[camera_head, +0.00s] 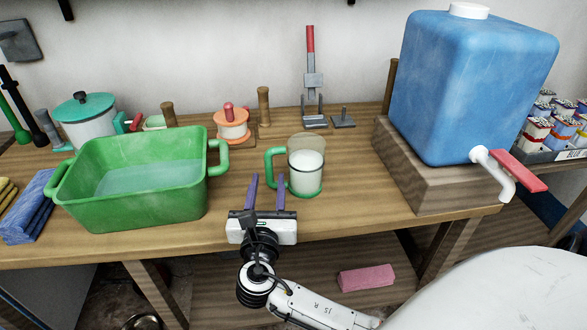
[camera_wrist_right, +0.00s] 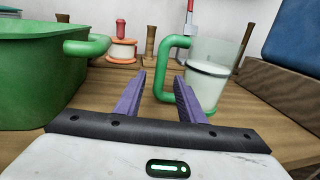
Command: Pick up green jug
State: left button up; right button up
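The green jug (camera_head: 306,165) stands upright on the wooden table, a clear cup with a green base, a green handle on its left side and white contents. It also shows in the right wrist view (camera_wrist_right: 208,82), with its handle (camera_wrist_right: 165,70) in front of the fingers. My right gripper (camera_head: 266,180) is open and empty, its two purple fingers pointing at the handle from the table's front edge. In the right wrist view the handle's lower part appears between or just beyond the fingertips (camera_wrist_right: 160,80); I cannot tell which. My left gripper is not in view.
A green basin (camera_head: 140,200) of water stands left of the right gripper. A blue water tank (camera_head: 470,80) with a tap sits on a wooden block (camera_head: 440,190) at the right. A pink block (camera_head: 366,278) lies on the lower shelf.

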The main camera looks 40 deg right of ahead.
aim_at(268, 173)
jog(key=x, duration=0.4)
jog(key=shift+w+d+r, duration=0.2)
jog(key=shift+w, duration=0.1)
grip_shut()
jog(key=shift+r, duration=0.1)
